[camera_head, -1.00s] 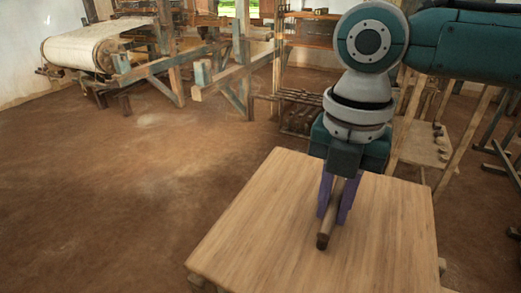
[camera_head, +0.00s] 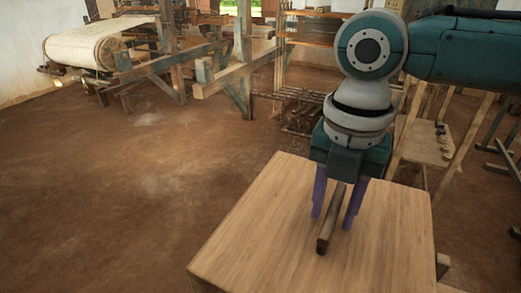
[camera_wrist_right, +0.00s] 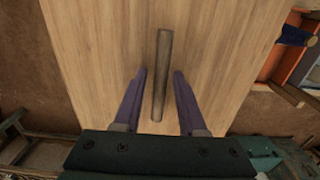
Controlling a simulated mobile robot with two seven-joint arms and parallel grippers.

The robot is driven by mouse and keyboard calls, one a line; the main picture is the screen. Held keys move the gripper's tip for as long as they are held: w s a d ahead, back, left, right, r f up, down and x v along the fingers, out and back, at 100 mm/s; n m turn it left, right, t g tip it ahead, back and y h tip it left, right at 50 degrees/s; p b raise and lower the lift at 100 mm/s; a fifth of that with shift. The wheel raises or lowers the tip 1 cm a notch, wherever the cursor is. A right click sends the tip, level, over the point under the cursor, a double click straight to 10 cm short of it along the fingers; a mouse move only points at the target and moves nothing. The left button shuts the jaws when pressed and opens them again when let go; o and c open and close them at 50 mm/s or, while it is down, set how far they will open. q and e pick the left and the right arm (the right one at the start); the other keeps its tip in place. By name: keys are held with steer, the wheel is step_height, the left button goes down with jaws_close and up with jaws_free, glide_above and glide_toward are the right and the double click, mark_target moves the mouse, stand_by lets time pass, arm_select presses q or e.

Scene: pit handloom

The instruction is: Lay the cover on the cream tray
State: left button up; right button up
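My right gripper (camera_head: 332,222) points down over the wooden table, its two purple fingers spread apart. A dark brown wooden stick (camera_head: 327,238) lies between the fingers, with a gap on each side. In the right wrist view the stick (camera_wrist_right: 162,75) appears to rest on the tabletop, clear of both fingers of the open gripper (camera_wrist_right: 160,71). I see no cover and no cream tray in either view. My left gripper is not in view.
The pale wooden table (camera_head: 265,225) is otherwise bare. A loom with a cream cloth roll (camera_head: 85,45) stands at the back left. A wooden bench (camera_head: 425,145) stands behind the table at right. Open earthen floor (camera_head: 130,190) lies to the left.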

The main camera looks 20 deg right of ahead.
steer(key=shift+o, duration=0.8)
